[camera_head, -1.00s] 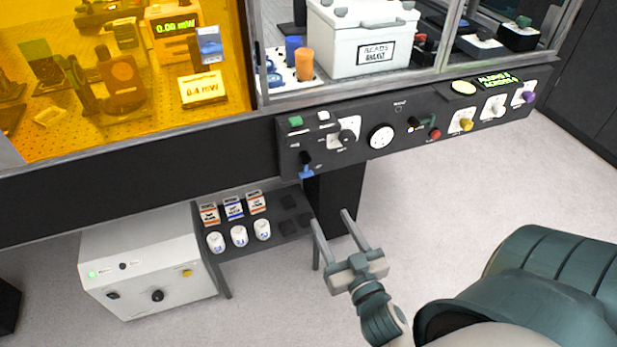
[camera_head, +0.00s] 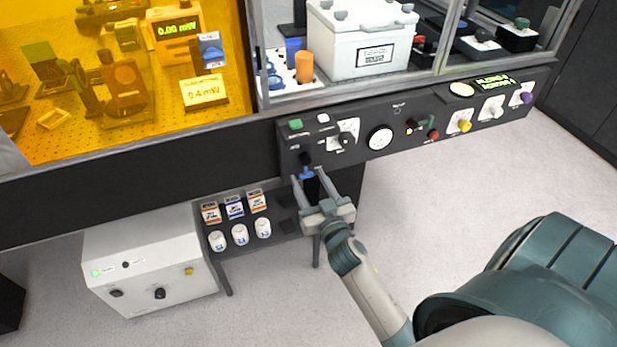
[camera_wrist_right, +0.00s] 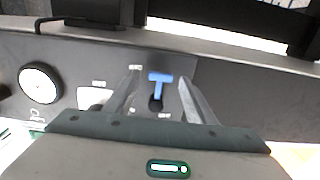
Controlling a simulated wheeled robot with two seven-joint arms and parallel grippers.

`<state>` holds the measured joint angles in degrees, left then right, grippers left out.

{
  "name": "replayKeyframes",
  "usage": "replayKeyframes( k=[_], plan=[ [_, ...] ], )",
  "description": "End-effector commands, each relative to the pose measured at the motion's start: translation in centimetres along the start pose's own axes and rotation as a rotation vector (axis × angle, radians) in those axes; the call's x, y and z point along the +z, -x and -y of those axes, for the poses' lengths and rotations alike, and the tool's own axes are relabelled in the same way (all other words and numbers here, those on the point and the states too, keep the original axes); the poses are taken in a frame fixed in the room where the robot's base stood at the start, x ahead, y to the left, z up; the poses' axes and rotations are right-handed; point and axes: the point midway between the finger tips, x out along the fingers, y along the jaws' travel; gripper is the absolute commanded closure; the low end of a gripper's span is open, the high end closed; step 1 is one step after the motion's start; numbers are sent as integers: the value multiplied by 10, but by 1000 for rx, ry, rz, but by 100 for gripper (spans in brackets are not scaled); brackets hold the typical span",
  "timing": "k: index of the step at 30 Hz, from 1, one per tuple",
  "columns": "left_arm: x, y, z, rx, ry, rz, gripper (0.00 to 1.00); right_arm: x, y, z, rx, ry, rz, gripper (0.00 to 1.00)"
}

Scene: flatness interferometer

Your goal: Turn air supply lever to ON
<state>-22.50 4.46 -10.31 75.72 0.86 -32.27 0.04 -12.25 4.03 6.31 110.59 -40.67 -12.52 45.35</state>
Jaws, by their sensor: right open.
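The lever, a blue T-shaped handle on a black pivot, sits low at the left end of the dark control panel. In the head view the blue handle (camera_head: 306,173) hangs down from its pivot. My right gripper (camera_head: 307,177) is open, with its two fingers on either side of the blue handle. In the right wrist view the lever (camera_wrist_right: 159,80) stands between the open fingers of my right gripper (camera_wrist_right: 159,82), with a visible gap on each side. The labels around it are too small to read. My left gripper is out of view.
Below stands a small rack (camera_head: 272,240) with boxes and white bottles. A white cabinet (camera_head: 150,245) is at lower left.

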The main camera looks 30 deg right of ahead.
Motion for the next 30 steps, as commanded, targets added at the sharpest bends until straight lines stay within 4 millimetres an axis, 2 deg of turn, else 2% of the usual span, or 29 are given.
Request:
replayKeyframes(
  k=[5,14,19,30],
  plan=[
    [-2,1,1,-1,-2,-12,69,0,-9,0,0,1,0,50],
    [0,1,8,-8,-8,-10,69,0,-10,0,0,1,0,50],
    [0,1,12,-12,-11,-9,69,0,-10,0,0,1,0,91],
    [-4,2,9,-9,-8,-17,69,0,-10,-2,0,28,0,91]
  ],
)
